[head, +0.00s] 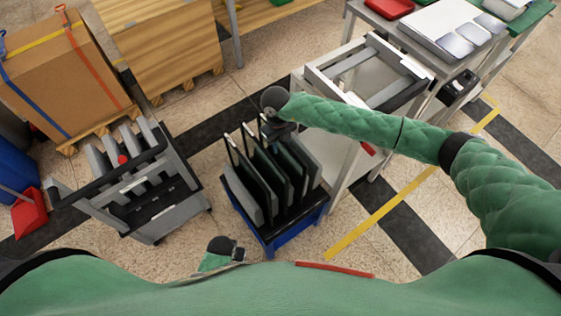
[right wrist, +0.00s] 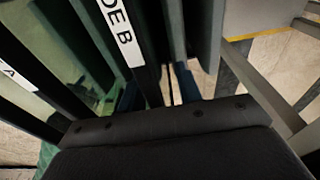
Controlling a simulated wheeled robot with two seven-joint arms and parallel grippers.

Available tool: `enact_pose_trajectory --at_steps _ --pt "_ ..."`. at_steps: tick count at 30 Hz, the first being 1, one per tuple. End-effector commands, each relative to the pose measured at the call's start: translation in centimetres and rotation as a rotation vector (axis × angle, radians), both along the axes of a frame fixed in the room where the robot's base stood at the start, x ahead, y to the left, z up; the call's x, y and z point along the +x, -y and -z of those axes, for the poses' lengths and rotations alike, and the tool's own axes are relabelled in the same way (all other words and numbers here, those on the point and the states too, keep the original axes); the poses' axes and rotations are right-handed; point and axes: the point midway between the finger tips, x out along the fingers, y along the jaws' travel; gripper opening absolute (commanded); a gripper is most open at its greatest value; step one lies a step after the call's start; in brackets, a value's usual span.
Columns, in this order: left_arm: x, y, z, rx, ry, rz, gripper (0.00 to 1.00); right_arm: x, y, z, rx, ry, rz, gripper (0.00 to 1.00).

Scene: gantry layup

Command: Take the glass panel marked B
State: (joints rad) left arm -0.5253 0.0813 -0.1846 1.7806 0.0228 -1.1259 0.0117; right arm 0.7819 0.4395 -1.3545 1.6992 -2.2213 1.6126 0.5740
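A blue-based rack (head: 268,243) stands in the middle of the head view with several dark-framed panels (head: 262,182) upright in it. In the right wrist view a white label ending in "DE B" (right wrist: 117,30) sits on a dark panel edge, close in front of the gripper. Another label with "A" (right wrist: 15,75) is on the panel to its left. My right gripper (head: 280,128) is at the top of the rack's panels; its fingers are mostly hidden, and I cannot tell whether they touch a panel. My left gripper (head: 224,246) is low near my body, its fingers unclear.
A grey cart (head: 150,228) with slots stands left of the rack. A light bench with a grey frame (head: 365,72) stands close on the right. Cardboard boxes (head: 65,75) are at the back left. Yellow-taped floor (head: 380,212) lies open at the right front.

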Motion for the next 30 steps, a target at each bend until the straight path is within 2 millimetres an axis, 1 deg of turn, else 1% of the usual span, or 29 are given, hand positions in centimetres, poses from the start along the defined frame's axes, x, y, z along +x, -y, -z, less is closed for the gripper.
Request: enact_pose_trajectory --at_steps 6,7,8,9,12,30 --pt "0.0 -0.01 0.09 0.0 0.001 0.0 0.36 -0.01 -0.02 0.06 0.0 0.0 -0.001 0.35" --pt "0.0 -0.01 0.08 0.0 0.001 0.0 0.36 -0.01 -0.02 0.06 0.0 0.0 -0.001 0.31" --pt "0.0 -0.01 0.08 0.0 0.001 0.0 0.36 -0.01 -0.02 0.06 0.0 0.0 -0.001 0.25" --pt "0.01 0.0 0.07 0.0 0.001 0.0 0.36 -0.01 -0.02 0.05 0.0 0.0 -0.001 0.17" --pt "0.04 0.01 0.06 0.0 0.001 0.0 0.36 -0.01 -0.02 0.04 0.001 0.001 -0.001 0.0" --pt "0.15 0.08 -0.03 -0.001 0.002 -0.001 0.36 0.0 -0.03 0.01 0.001 0.001 -0.001 0.0"
